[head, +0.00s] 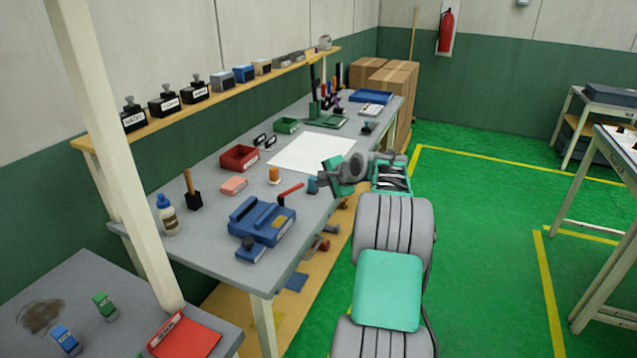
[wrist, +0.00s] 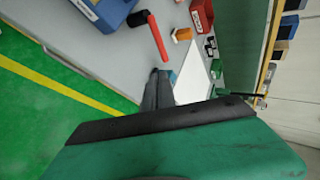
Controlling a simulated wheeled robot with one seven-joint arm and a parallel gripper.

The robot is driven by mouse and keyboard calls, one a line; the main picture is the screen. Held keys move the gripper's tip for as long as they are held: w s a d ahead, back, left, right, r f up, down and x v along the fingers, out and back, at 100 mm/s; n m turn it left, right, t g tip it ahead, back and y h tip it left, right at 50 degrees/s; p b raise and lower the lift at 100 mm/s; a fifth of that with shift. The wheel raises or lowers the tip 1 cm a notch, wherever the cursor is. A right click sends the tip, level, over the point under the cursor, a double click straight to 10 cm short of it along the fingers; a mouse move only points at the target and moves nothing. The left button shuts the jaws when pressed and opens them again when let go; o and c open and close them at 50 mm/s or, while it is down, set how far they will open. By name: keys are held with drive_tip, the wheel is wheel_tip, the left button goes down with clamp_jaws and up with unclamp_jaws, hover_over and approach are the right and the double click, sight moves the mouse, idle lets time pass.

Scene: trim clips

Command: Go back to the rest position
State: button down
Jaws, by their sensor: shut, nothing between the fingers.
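My gripper (head: 319,180) is at the front edge of the grey workbench (head: 222,212), a little above its top. It is shut and holds nothing. In the wrist view its dark fingers (wrist: 156,88) are together, pointing toward the bench, with a small blue object (wrist: 172,77) just beyond them. A red-handled tool (head: 290,191) lies to the left of the gripper in the head view. An orange piece (head: 274,175) stands behind that tool. My arm reaches from the lower right of the head view to the bench edge.
A blue fixture (head: 262,222) sits near the bench's front end. A red bin (head: 239,158), a white sheet (head: 312,153) and a green bin (head: 287,125) lie farther back. A cream post (head: 105,150) stands at left. The green floor (head: 480,220) at right is open.

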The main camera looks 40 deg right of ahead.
drive_tip(key=shift+s+d, duration=0.25)
drive_tip(key=shift+s, duration=0.05)
